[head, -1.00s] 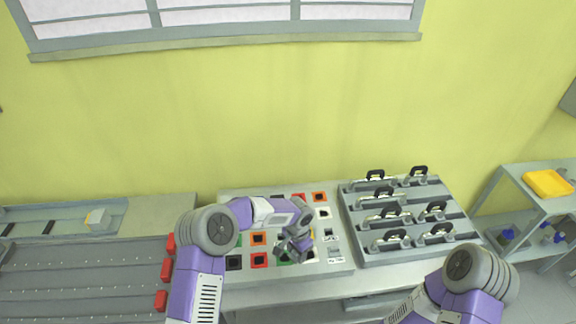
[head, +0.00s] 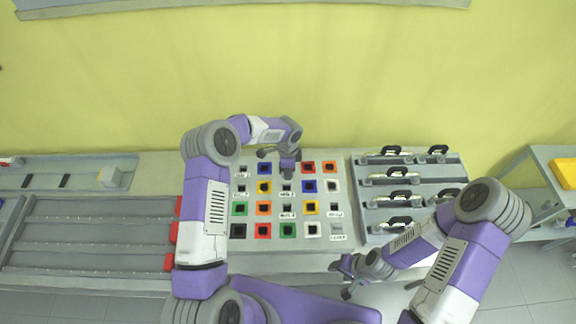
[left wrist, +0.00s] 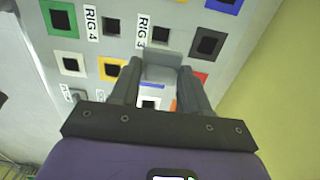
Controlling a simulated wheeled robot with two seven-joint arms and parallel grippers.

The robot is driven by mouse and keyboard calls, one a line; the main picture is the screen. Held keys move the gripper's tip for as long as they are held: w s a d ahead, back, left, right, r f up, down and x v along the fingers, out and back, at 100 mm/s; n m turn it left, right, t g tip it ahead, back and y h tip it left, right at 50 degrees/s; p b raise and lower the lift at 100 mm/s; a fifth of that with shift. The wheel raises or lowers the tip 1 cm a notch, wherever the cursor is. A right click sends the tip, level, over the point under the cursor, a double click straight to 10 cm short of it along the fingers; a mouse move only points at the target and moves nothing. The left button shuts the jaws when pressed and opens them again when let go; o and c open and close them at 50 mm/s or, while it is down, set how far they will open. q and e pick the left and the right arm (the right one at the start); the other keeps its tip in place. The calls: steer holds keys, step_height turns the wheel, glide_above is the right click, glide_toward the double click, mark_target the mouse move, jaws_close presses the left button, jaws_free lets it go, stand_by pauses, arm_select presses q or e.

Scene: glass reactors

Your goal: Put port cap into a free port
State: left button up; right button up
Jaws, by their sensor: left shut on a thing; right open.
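My left gripper (head: 288,172) is over the upper middle part of the light port panel (head: 300,251). In the left wrist view its two fingers are shut on a grey blocky port cap (left wrist: 161,66). The cap is held over the panel; whether it touches cannot be told. The panel has rows of square dark ports with coloured frames, such as a green port (head: 288,230) and a blue port (head: 309,186). The port right under the cap is partly hidden by cap and fingers. My right gripper (head: 343,279) is open and empty in front of the panel's lower right edge.
A grey rack (head: 374,231) with several black-handled items stands right of the panel. Red blocks (head: 172,233) line the grey trays at left. A yellow tray (head: 566,172) sits on a shelf at far right. Small labels such as RIG 4 (left wrist: 92,23) sit between ports.

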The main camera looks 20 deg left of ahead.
arm_select(q)
steer(key=b, duration=0.2)
glide_above(288, 183)
steer(key=s, duration=0.2)
steer(key=shift+w+d+f, duration=0.1)
steer(key=shift+f, duration=1.35)
steer(key=shift+w+d+f, duration=0.1)
steer(key=shift+f, duration=1.3)
steer(key=shift+f+b, duration=2.3)
steer(key=shift+b, duration=0.05)
steer(key=shift+s+f+b, duration=0.1)
steer(key=shift+f+b, duration=0.15)
steer(key=shift+b, duration=0.2)
steer(key=o, duration=1.1)
step_height(288, 183, up, 8)
steer(key=shift+f, duration=0.2)
